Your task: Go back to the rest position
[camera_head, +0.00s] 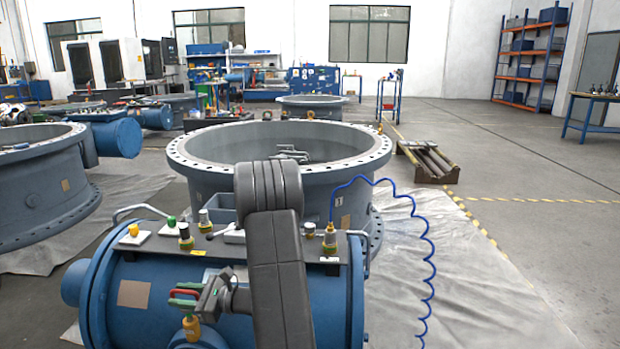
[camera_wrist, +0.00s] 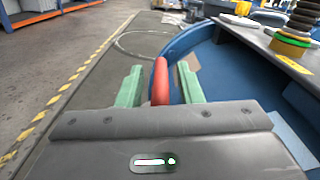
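My gripper (camera_head: 194,297) is low in front of the blue cylinder (camera_head: 255,290), pointing left in the head view. In the wrist view my gripper (camera_wrist: 158,84) has its two green fingers apart. A red lever-like handle (camera_wrist: 160,82) stands between them, nearer the right finger, with a gap on the left side. The red handle also shows in the head view (camera_head: 186,292), beside a green finger. A brass fitting (camera_head: 191,327) sits just below. Whether the handle touches a finger is not clear. My arm hides part of the cylinder and the ring behind it.
A dark shelf on the cylinder carries brass fittings (camera_head: 329,240) and a yellow knob (camera_head: 133,230). A coiled blue hose (camera_head: 427,240) hangs at its right. A large grey flanged ring (camera_head: 215,160) stands behind, another (camera_head: 40,190) at left. Open floor (camera_head: 540,240) lies right.

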